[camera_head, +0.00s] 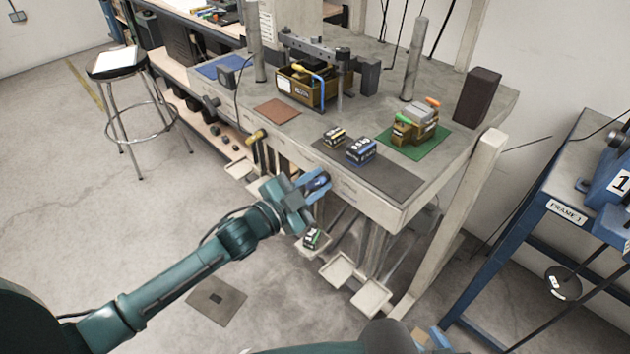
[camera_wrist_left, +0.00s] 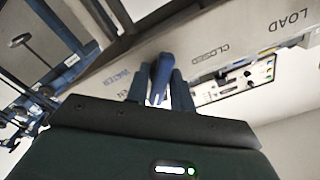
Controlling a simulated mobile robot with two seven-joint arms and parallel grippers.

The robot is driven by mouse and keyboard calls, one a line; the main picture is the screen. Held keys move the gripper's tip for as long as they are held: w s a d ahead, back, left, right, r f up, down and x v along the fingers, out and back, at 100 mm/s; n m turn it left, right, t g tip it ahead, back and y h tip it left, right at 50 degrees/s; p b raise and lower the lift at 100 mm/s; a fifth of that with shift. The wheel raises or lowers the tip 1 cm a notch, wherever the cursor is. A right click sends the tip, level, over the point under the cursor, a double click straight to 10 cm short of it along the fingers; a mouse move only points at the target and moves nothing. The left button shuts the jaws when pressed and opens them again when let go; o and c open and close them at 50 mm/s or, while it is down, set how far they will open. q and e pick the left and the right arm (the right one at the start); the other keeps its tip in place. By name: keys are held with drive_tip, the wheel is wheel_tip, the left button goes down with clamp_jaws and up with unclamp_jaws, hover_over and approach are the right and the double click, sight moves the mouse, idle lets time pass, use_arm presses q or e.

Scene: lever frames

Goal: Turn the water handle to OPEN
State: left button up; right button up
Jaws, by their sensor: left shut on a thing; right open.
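The blue water handle (camera_head: 318,183) sits on the front face of the workbench. My left gripper (camera_head: 314,188) is shut on it, and in the left wrist view the handle (camera_wrist_left: 160,76) lies between the two fingers (camera_wrist_left: 158,90). In that view the panel lettering WATER (camera_wrist_left: 122,78) and a partly hidden OPEN (camera_wrist_left: 130,93) are left of the handle, and CLOSED (camera_wrist_left: 210,52) is to its right. The handle's exact angle is hard to tell. My right gripper (camera_head: 432,339) is at the bottom edge of the head view, open and partly cut off.
A yellow handle (camera_head: 256,135) is further left on the bench front. Pale trays (camera_head: 338,268) hang below, one with a green-and-white block (camera_head: 312,238). The bench top (camera_head: 375,185) holds several blocks. A blue frame (camera_head: 560,215) stands at the right.

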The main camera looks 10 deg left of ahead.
use_arm(q)
drive_tip(key=shift+m, duration=0.5)
drive_tip(key=o, duration=0.8)
drive_tip(key=shift+s+a, duration=0.2)
drive_tip(key=shift+s, duration=0.15)
drive_tip(key=b+v, duration=0.1)
drive_tip(key=v, duration=1.1)
drive_tip(key=shift+s+a, duration=0.1)
drive_tip(key=shift+s, duration=0.1)
